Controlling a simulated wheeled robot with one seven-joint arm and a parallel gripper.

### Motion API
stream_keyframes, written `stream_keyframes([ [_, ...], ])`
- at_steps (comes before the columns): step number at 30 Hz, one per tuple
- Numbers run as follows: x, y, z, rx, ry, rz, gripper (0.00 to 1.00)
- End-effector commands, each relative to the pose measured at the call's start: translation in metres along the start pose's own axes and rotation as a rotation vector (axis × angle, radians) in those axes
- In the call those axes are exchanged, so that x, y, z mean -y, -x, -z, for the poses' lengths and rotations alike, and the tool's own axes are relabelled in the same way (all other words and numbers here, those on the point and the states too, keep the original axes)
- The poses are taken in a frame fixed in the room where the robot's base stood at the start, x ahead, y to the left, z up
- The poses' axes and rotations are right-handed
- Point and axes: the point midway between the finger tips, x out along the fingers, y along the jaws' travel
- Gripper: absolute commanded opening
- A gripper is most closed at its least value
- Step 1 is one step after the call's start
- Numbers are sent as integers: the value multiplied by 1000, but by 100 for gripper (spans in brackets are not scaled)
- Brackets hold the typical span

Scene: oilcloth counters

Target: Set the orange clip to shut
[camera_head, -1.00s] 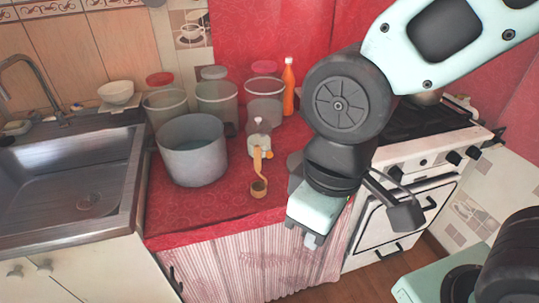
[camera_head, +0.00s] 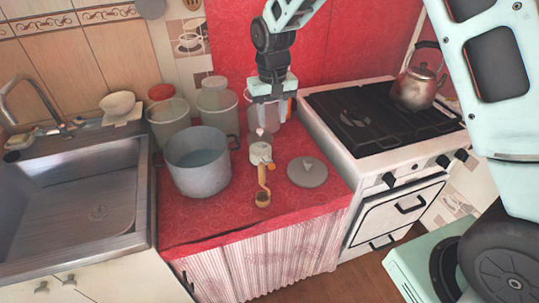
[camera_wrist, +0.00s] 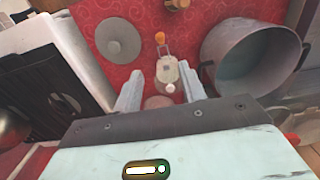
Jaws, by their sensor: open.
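The orange clip (camera_head: 270,166) shows as a small orange piece at the front of a pale bottle-like container (camera_head: 260,151) on the red counter. In the wrist view the orange clip (camera_wrist: 160,37) sits at the end of a thin wire loop, swung out from the container (camera_wrist: 168,74). The clip appears open, though it is small. My gripper (camera_head: 270,112) is open and points down, above and behind the container. In the wrist view the container shows between and beyond the fingers of my gripper (camera_wrist: 163,82). I see no contact with the clip.
A large grey pot (camera_head: 197,172) stands left of the container and a grey lid (camera_head: 307,171) lies right. A small brown cup with a handle (camera_head: 262,199) is in front. Clear canisters (camera_head: 168,120) stand behind. The stove (camera_head: 375,120) is further right.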

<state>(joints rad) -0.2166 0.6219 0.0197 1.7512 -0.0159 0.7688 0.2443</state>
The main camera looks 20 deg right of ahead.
Motion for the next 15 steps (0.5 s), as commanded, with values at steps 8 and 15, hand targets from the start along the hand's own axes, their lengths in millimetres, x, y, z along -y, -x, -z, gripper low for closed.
stream_keyframes([
  [8,-1,-35,0,5,-1,-2,41],
  [15,0,-85,-1,5,0,-2,41],
])
